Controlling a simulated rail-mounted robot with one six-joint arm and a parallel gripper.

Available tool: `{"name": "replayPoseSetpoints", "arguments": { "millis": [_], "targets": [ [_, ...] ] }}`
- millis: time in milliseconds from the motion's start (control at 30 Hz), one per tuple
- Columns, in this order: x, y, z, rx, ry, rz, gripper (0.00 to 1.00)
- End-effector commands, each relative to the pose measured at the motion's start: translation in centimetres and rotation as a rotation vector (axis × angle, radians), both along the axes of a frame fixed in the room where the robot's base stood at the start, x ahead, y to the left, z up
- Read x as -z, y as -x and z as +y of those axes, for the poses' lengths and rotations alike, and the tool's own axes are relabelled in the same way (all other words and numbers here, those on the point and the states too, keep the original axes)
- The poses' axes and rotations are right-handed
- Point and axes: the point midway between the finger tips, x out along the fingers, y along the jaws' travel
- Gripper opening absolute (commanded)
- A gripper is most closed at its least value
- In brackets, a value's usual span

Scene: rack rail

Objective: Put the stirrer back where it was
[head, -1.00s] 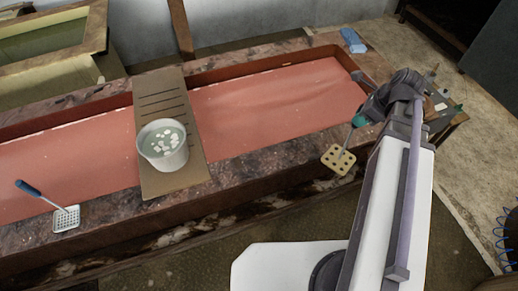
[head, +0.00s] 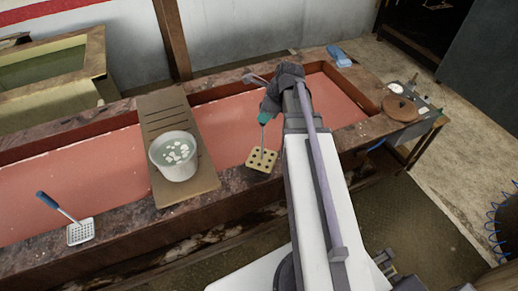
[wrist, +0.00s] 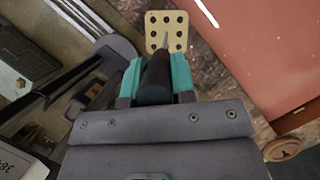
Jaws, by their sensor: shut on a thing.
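My gripper (head: 265,117) is shut on the dark handle of a stirrer with a square, yellowish perforated plate (head: 262,160). The plate hangs at the handle's lower end, over the near side of the red trough to the right of the board. In the wrist view the teal fingers of my gripper (wrist: 158,82) clamp the dark handle (wrist: 156,80), with the plate (wrist: 167,32) beyond. A second stirrer with a blue handle and a white perforated plate (head: 80,232) rests on the trough's near rim at the left. I cannot tell whether the held plate touches anything.
A board (head: 205,175) with slots spans the trough. A white bucket (head: 178,168) with pale pieces floating in liquid stands on it, left of the held stirrer. A blue cloth (head: 339,56) lies at the far right corner.

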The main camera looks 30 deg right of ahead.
Motion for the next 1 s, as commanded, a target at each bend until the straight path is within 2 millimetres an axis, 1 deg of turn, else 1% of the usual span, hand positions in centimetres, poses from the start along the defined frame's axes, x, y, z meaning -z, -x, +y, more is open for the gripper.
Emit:
{"name": "replayPoseSetpoints", "arguments": {
  "millis": [33, 100, 200, 233, 267, 400, 433, 667, 800, 833, 1000],
  "targets": [
    [2.5, 0.0, 0.0, 0.000, 0.000, 0.000, 0.00],
    [3.1, 0.0, 0.0, 0.000, 0.000, 0.000, 0.00],
    [2.8, 0.0, 0.0, 0.000, 0.000, 0.000, 0.00],
    [2.9, 0.0, 0.0, 0.000, 0.000, 0.000, 0.00],
    [3.4, 0.0, 0.0, 0.000, 0.000, 0.000, 0.00],
    [6.4, 0.0, 0.0, 0.000, 0.000, 0.000, 0.00],
    [6.7, 0.0, 0.0, 0.000, 0.000, 0.000, 0.00],
    [6.2, 0.0, 0.0, 0.000, 0.000, 0.000, 0.00],
    [6.7, 0.0, 0.0, 0.000, 0.000, 0.000, 0.00],
    [6.7, 0.0, 0.0, 0.000, 0.000, 0.000, 0.25],
    [6.6, 0.0, 0.0, -0.001, 0.000, 0.000, 0.41]
  ]
}}
